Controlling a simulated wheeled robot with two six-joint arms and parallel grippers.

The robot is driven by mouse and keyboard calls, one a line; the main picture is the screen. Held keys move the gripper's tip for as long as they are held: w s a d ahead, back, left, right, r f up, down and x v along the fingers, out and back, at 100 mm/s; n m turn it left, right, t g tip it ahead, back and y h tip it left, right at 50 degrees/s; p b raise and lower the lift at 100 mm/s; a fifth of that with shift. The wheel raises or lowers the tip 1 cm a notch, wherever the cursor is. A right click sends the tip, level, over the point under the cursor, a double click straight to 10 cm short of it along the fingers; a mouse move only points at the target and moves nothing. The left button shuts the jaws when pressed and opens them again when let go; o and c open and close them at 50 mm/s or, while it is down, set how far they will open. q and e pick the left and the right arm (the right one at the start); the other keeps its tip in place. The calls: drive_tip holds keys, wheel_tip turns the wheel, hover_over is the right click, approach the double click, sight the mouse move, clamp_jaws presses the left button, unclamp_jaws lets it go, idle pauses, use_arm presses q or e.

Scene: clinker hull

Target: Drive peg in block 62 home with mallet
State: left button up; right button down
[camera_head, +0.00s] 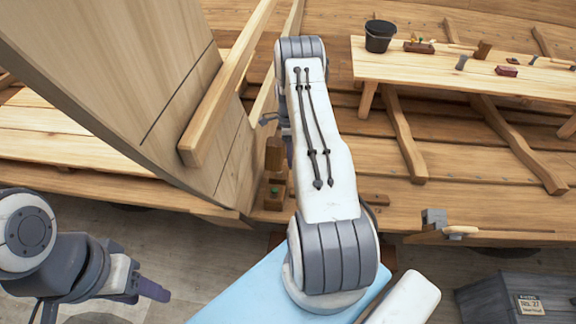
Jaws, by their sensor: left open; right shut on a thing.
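A wooden block (275,202) stands beside the curved planking, with a small green-tipped peg (274,190) showing on it. No number is readable on it. A brown mallet head (274,154) is just above the block; I cannot tell whether it touches the peg. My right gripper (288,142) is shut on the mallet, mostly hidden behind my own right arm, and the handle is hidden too. My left gripper (152,290) is open and empty at the lower left, well away from the block.
Large curved planking (130,70) with a batten (212,115) rises close left of the mallet. A bench (440,72) at the back right bears a black bucket (380,36) and several small items. A grey crate (515,298) is at the lower right. A pale blue surface (250,290) lies below.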

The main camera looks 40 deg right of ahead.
drive_tip(key=shift+r, duration=0.3)
drive_tip(key=shift+p+v, duration=0.7)
drive_tip(key=shift+v, duration=1.65)
drive_tip(key=shift+s+d, duration=0.1)
drive_tip(key=shift+d, duration=0.1)
